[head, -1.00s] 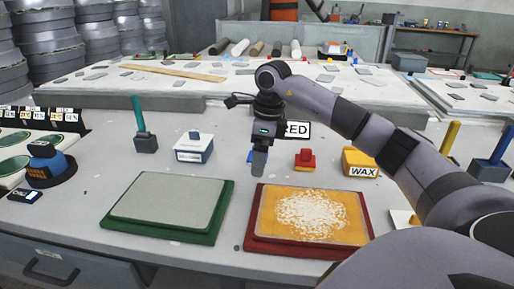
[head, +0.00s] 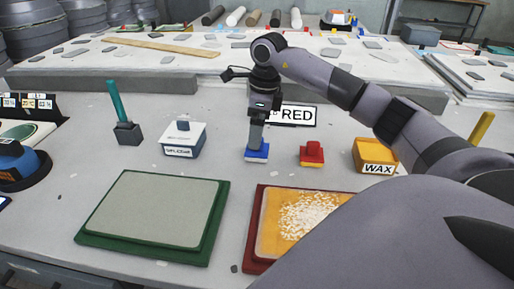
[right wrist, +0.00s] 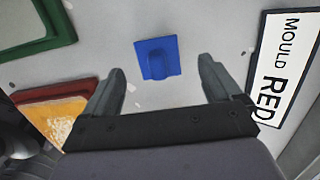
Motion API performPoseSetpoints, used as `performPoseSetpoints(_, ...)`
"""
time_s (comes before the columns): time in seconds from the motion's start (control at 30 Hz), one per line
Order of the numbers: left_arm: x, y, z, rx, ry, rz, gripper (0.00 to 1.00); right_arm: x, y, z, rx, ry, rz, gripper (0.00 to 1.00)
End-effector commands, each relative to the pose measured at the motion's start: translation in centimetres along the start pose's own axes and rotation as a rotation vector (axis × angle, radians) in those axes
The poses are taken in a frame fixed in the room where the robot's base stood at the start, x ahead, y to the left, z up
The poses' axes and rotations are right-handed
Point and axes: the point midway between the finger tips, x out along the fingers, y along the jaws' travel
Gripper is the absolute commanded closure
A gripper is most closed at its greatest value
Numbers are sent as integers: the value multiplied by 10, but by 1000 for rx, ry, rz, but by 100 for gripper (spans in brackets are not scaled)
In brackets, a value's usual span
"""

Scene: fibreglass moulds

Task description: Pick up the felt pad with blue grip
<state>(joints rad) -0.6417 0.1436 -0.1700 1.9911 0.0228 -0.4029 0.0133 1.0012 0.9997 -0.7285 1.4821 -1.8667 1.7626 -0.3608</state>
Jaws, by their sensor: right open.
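The felt pad with blue grip (head: 257,155) lies on the grey bench, left of a red-gripped pad (head: 312,153). My right gripper (head: 256,143) points down over it in the head view and overlaps its back part. In the right wrist view the blue pad (right wrist: 156,58) sits beyond and between the two fingertips of my right gripper (right wrist: 160,72). The fingers are wide apart with nothing between them, and the pad looks clear of both. My left gripper is not in view.
A MOULD RED sign (right wrist: 285,70) stands close behind my right gripper. A white box (head: 183,140) and a yellow WAX box (head: 375,155) stand either side. In front lie a green-framed mould (head: 150,250) and a red-framed mould (head: 262,200) with orange surface.

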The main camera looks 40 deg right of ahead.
Motion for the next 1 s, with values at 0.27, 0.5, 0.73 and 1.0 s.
performPoseSetpoints(0.27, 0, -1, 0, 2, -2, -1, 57, 39, 4, -3, -1, 1, 2, 8)
performPoseSetpoints(0.5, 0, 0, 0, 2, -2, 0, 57, 51, 4, -3, 0, -1, -2, 8)
performPoseSetpoints(0.73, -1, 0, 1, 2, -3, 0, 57, 51, 4, -3, -1, 0, -1, 41)
performPoseSetpoints(1.0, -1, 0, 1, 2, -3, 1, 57, 50, 4, -3, -1, -1, -1, 70)
